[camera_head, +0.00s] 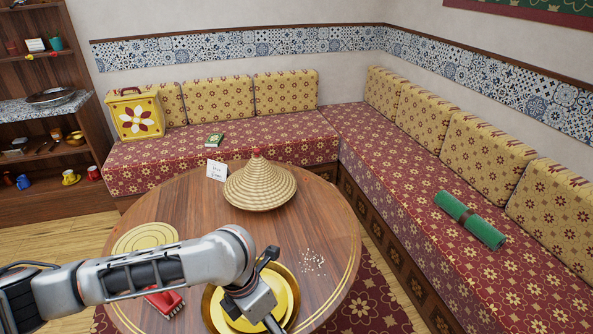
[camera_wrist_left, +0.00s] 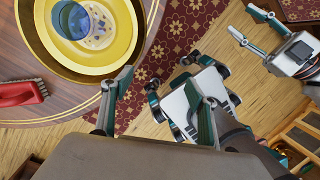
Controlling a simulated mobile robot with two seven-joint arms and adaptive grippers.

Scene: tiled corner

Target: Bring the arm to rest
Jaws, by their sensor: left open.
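My left arm (camera_head: 150,272) reaches in from the left over the round wooden table (camera_head: 330,225). Its gripper (camera_head: 262,305) hangs above a yellow plate with a gold rim (camera_head: 288,285). In the left wrist view the left gripper's two fingers (camera_wrist_left: 160,92) stand apart with nothing between them, beside the yellow plate (camera_wrist_left: 118,58). My right gripper (camera_wrist_left: 240,22) shows at the upper right of that view, away from the table, its fingers apart and empty. It is not in the head view.
A red brush (camera_head: 165,302) lies beside the plate. A woven cone lid (camera_head: 260,186), a small white card (camera_head: 216,170), a yellow round mat (camera_head: 145,238) and crumbs (camera_head: 313,262) are on the table. Cushioned benches (camera_head: 400,170) surround it. Shelves (camera_head: 45,100) stand at left.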

